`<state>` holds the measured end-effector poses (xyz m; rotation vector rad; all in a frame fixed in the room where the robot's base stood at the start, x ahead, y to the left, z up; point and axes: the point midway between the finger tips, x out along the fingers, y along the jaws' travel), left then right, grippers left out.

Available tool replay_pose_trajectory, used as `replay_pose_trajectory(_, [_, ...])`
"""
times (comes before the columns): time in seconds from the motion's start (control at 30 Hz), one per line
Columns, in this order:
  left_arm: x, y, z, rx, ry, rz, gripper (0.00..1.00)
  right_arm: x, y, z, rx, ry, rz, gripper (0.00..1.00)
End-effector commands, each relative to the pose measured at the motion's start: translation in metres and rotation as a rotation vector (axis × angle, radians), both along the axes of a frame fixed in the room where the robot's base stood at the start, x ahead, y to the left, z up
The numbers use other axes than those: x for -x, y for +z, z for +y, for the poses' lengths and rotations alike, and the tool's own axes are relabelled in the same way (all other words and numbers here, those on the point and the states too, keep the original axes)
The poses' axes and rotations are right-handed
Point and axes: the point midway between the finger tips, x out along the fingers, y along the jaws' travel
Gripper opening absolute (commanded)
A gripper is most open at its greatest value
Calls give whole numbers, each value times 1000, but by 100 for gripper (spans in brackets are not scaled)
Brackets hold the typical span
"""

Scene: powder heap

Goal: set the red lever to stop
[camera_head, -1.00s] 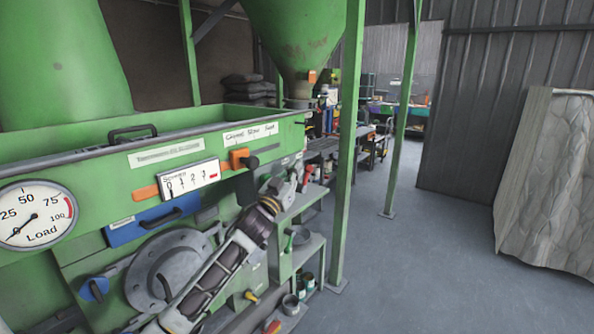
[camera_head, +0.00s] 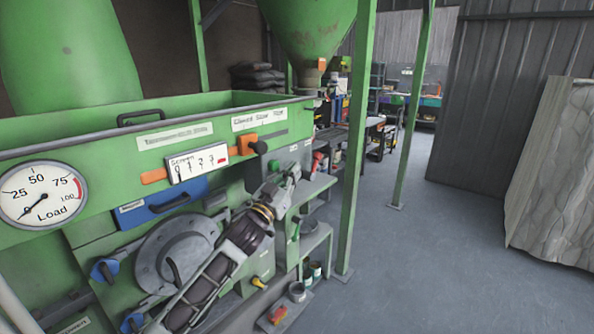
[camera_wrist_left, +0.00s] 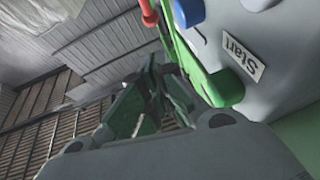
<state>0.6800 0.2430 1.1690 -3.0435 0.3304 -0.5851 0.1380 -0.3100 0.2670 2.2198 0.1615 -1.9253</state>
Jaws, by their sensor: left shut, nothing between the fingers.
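A small red lever (camera_head: 317,161) stands on the grey box at the far right end of the green machine. In the left wrist view a red rod with a rounded end (camera_wrist_left: 149,14) shows at the top, beside a blue button and a "Start" label (camera_wrist_left: 240,58); I take it to be the same lever. My left gripper (camera_head: 291,173) is shut and empty, just left of the lever in the head view; I cannot tell whether they touch. Its dark green fingers (camera_wrist_left: 148,100) show in the wrist view. My right gripper is out of view.
The green machine (camera_head: 90,235) fills the left, with a load gauge (camera_head: 42,195), an orange slide handle (camera_head: 246,145) and a blue drawer (camera_head: 162,200). A grey shelf (camera_head: 316,240) sits below the gripper. A green post (camera_head: 357,150) stands close right. Floor beyond is open.

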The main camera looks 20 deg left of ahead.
Motion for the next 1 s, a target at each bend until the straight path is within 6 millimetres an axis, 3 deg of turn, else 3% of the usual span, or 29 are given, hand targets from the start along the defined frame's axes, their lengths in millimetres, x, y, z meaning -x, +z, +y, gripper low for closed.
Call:
replay_pose_trajectory(0.4, [22,-10,5,-1,0,1,0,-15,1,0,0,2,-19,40])
replay_pose_trajectory(1.0, [23,-10,5,-1,0,1,0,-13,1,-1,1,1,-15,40])
